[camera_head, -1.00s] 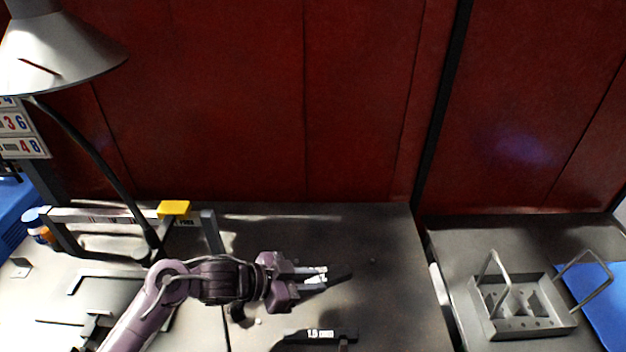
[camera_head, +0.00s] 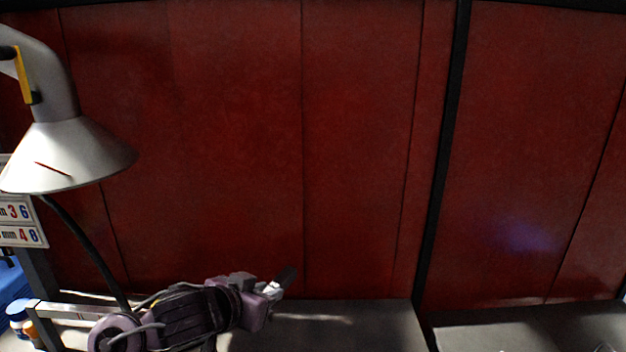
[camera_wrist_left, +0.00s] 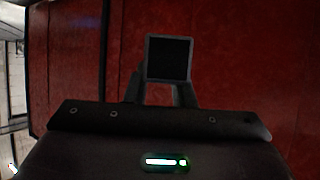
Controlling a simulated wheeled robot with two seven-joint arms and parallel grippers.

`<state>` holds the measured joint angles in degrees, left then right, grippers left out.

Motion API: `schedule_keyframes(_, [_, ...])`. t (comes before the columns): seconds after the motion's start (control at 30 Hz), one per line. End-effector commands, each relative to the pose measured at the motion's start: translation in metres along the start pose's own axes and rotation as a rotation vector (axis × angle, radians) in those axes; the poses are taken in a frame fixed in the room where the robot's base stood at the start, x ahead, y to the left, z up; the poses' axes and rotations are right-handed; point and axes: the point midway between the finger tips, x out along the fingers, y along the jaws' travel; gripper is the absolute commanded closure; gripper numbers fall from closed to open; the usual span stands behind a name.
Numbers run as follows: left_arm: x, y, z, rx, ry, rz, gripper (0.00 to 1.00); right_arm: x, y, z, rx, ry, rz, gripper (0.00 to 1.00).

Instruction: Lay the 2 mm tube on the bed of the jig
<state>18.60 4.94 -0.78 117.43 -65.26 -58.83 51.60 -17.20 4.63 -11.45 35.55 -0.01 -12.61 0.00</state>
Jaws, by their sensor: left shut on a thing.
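My left gripper (camera_head: 272,290) is shut on a dark tube (camera_head: 287,277), whose end sticks out past the fingertips, up and to the right. In the left wrist view the tube's square, dark end with a grey rim (camera_wrist_left: 169,59) shows between the two fingers (camera_wrist_left: 160,92). No size mark on the tube can be read. The gripper is in front of the red wall, near the back edge of the grey bench as seen from the head. I cannot make out the jig's bed in these views. My right gripper is not in view.
A grey lamp (camera_head: 68,155) hangs at the left, in front of number signs (camera_head: 18,236). A metal bar frame (camera_head: 62,311) and a white-capped bottle (camera_head: 17,311) are below it. The bare bench top (camera_head: 350,325) lies right of the gripper. The red wall (camera_head: 230,130) closes the back.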

Motion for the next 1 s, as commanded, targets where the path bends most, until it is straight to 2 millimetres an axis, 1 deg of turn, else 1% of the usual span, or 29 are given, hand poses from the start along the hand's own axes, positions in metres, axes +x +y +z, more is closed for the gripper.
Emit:
schedule_keyframes(0.13, [-0.01, -0.013, -0.005, -0.046, 0.005, -0.071, 1.0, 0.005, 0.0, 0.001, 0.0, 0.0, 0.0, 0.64])
schedule_keyframes(0.4, [-0.031, -0.037, -0.005, -0.105, -0.001, -0.197, 1.0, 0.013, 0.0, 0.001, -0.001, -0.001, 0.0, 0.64])
schedule_keyframes(0.63, [-0.047, -0.052, -0.003, -0.148, -0.002, -0.282, 1.0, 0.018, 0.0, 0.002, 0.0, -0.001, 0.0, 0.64])
schedule_keyframes(0.8, [-0.065, -0.067, 0.004, -0.189, -0.003, -0.372, 1.0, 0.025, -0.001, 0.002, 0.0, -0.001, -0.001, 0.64])
schedule_keyframes(1.0, [-0.079, -0.076, 0.009, -0.228, -0.002, -0.432, 1.0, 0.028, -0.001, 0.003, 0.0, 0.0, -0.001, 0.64])
